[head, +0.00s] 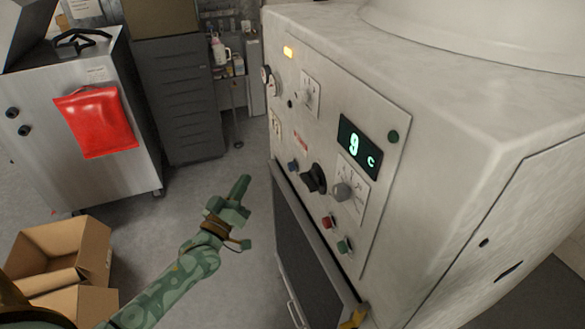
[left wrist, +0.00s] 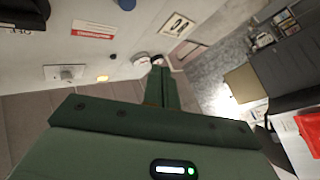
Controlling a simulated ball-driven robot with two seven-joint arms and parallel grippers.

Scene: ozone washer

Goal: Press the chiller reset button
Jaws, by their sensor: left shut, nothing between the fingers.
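The chiller is a big white cabinet (head: 450,90) with a grey control panel (head: 375,185). Its display (head: 359,148) reads 9 C. The panel carries a blue button (head: 293,166), a red button (head: 327,222), a green button (head: 344,245), a black knob (head: 314,178) and a grey knob (head: 341,192). I cannot read which button is the reset. My left gripper (head: 243,181) is shut and empty, left of the panel and apart from it. In the left wrist view its closed fingers (left wrist: 160,75) point along the panel, near a blue button (left wrist: 127,4). My right gripper is out of view.
An amber lamp (head: 289,51) glows at the panel's top left. Open cardboard boxes (head: 65,255) lie on the floor at lower left. A steel cabinet (head: 85,115) with a red pouch (head: 95,122) and a grey drawer unit (head: 180,95) stand behind. Floor between is clear.

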